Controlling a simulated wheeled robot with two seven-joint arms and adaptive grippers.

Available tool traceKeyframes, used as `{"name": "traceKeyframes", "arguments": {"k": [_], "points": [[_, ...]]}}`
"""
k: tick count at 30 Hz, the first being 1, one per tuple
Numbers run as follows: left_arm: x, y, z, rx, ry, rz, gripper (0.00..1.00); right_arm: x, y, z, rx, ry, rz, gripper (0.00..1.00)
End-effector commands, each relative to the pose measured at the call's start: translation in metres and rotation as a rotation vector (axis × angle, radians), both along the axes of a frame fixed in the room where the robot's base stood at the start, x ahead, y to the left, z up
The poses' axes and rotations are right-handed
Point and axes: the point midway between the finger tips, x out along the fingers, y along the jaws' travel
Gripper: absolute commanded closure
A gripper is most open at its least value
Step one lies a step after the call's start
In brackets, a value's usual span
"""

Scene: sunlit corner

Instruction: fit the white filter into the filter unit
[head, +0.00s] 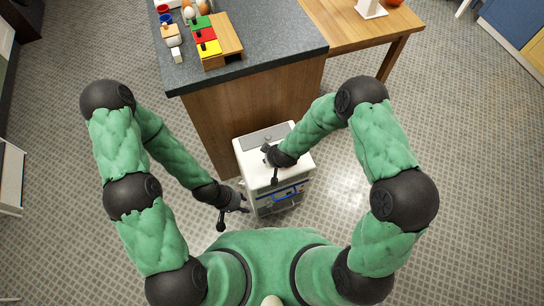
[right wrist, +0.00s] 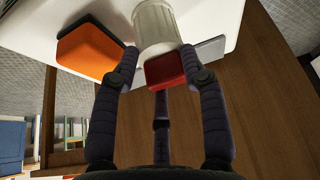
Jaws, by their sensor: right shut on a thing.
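The filter unit (head: 248,160) is a white box on the floor in front of the counter, with a grey panel on top and blue parts on its front. My right gripper (head: 271,164) is over its top. In the right wrist view, that gripper (right wrist: 158,60) is shut on the white filter (right wrist: 156,22), a ribbed cylinder between its fingertips. The filter's far end is out of frame, and I cannot make it out in the head view. My left gripper (head: 234,216) is at the unit's left front side, fingers apart and empty.
In the right wrist view, an orange piece (right wrist: 88,52) and a red piece (right wrist: 165,68) show beside the filter against a white surface. A wooden counter (head: 225,120) with a dark top stands behind the unit, holding coloured blocks. The carpet to the right is clear.

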Motion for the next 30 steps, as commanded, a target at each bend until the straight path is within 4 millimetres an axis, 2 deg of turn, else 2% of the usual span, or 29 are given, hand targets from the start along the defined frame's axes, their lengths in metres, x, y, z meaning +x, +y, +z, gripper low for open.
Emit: {"name": "traceKeyframes", "arguments": {"k": [1, 2, 3, 4, 13, 17, 20, 30], "points": [[0.0, 0.0, -0.001, 0.0, 0.0, 0.0, 0.6, 0.0, 0.0, -0.003, 0.0, 0.001, 0.0, 0.84], [0.0, 0.0, -0.001, 0.0, 0.0, 0.0, 0.6, 0.0, 0.0, -0.002, 0.0, 0.0, 0.0, 0.48], [0.0, 0.0, -0.001, 0.0, 0.0, 0.0, 0.6, 0.0, 0.0, -0.002, 0.0, 0.001, 0.0, 0.36], [0.0, 0.0, -0.001, 0.0, 0.0, 0.0, 0.6, 0.0, 0.0, -0.001, 0.0, 0.001, 0.0, 0.32], [0.0, 0.0, -0.001, 0.0, 0.0, 0.0, 0.6, 0.0, 0.0, -0.001, 0.0, 0.001, 0.0, 0.32], [0.0, 0.0, 0.003, 0.0, 0.0, 0.0, 0.6, -0.001, 0.0, 0.005, 0.0, 0.0, 0.0, 0.32], [0.0, 0.0, 0.008, 0.0, 0.0, 0.0, 0.6, -0.006, -0.002, 0.017, 0.0, -0.001, 0.001, 0.32], [0.0, 0.0, 0.035, 0.0, 0.0, 0.0, 0.6, -0.033, -0.013, 0.078, 0.0, -0.001, 0.0, 0.32]]}}
